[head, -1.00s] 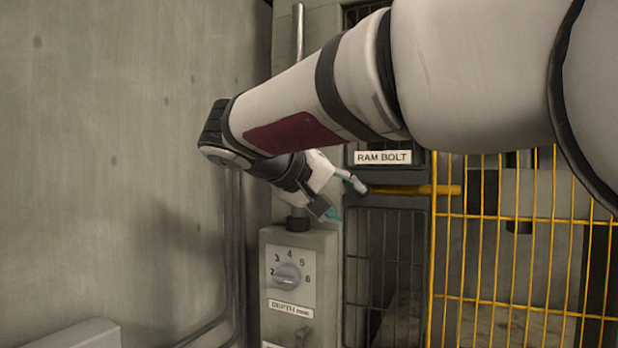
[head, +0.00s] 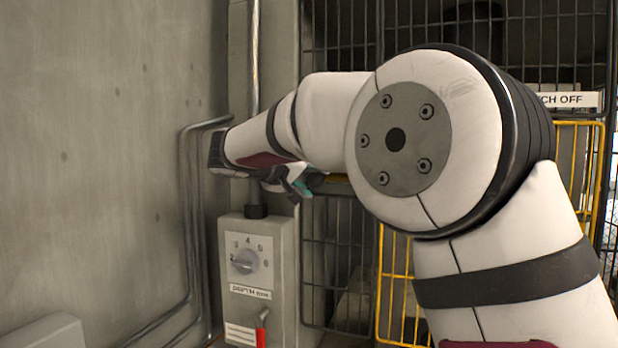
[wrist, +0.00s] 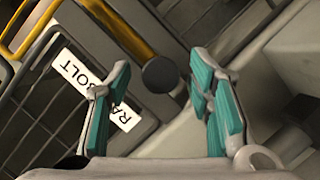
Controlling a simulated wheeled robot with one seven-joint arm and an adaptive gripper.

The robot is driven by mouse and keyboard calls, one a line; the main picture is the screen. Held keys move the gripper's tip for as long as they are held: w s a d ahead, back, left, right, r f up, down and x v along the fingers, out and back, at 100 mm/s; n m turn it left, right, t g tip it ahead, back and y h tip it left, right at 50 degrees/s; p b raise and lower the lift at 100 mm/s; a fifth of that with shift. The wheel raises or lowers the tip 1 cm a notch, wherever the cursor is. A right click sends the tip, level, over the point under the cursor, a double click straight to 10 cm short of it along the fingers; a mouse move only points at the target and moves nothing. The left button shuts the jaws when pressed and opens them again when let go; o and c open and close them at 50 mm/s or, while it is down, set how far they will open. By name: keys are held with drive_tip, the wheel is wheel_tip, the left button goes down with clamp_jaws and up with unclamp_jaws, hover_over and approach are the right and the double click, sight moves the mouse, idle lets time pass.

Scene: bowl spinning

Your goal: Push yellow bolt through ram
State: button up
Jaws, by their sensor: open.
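The yellow bolt (wrist: 127,35) shows in the wrist view as a yellow rod ending in a dark round knob (wrist: 160,74). The knob lies beyond my open fingers, between them in the picture, and I see no contact. In the head view only a short yellow piece of the bolt (head: 336,177) shows beside my gripper; my arm hides the rest. My gripper (wrist: 158,108) is open and empty, with teal finger pads. In the head view my gripper (head: 300,186) is small and partly hidden by my wrist. The "RAM BOLT" label (wrist: 74,72) is partly behind the left finger. The ram itself is hidden.
A grey control box (head: 258,285) with a depth dial (head: 245,261) and a red lever (head: 261,328) stands below my gripper. A vertical metal pole (head: 254,60) rises above it. Dark mesh (head: 340,262) and a yellow cage (head: 395,290) lie to the right. A concrete wall (head: 90,150) bounds the left.

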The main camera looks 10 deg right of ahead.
drive_tip(key=shift+x, duration=0.9)
clamp_jaws()
drive_tip(key=shift+s+d, duration=0.25)
drive_tip(key=shift+d, duration=0.1)
drive_tip(key=s+d, duration=0.4)
drive_tip(key=d, duration=0.2)
drive_tip(key=shift+s+d, duration=0.25)
drive_tip(key=shift+d, duration=0.1)
drive_tip(key=shift+f, duration=0.1)
